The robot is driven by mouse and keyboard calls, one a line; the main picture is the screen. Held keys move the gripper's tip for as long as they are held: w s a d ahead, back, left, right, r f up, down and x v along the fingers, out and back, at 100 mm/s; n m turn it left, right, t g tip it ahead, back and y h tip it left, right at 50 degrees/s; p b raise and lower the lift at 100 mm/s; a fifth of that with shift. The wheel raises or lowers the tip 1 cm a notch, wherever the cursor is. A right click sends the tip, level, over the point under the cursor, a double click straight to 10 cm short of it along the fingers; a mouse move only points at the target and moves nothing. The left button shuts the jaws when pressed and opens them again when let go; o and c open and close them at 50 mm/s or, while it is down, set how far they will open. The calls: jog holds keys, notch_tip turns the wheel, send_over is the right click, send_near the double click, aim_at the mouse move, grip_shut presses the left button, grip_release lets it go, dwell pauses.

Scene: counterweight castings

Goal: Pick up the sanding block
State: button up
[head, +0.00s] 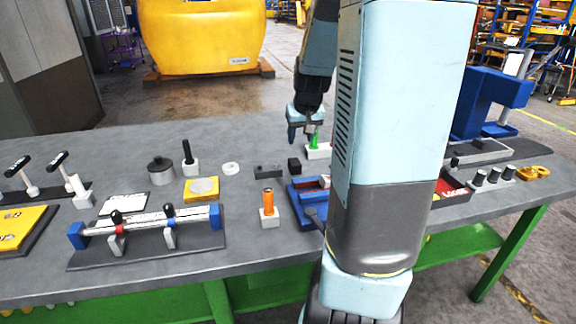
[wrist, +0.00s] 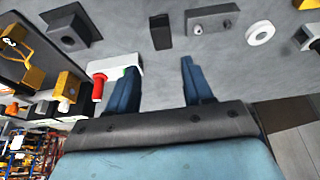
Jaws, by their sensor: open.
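A small black block (head: 294,165), which looks like the sanding block, lies on the grey bench near the middle. In the wrist view the black block (wrist: 160,32) lies beyond my fingertips, roughly in line with the gap between them. My gripper (head: 304,138) is above the bench, farther back than the block in the head view. In the wrist view my gripper (wrist: 158,68) has its two blue fingers spread with nothing between them. The block is apart from both fingers.
A grey block with holes (head: 268,172) lies left of the black block. A white holder (head: 318,155) with a green piece stands close to my gripper. A blue tray (head: 302,214) and an orange-handled tool (head: 268,200) are in front. A white ring (head: 230,169) lies left.

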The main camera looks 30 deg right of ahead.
aim_at(295, 162)
jog(key=shift+x, duration=6.9)
jog(key=shift+w+a, duration=0.1)
jog(key=shift+w, duration=0.1)
jog(key=c, duration=0.9)
jog(key=shift+r, duration=0.2)
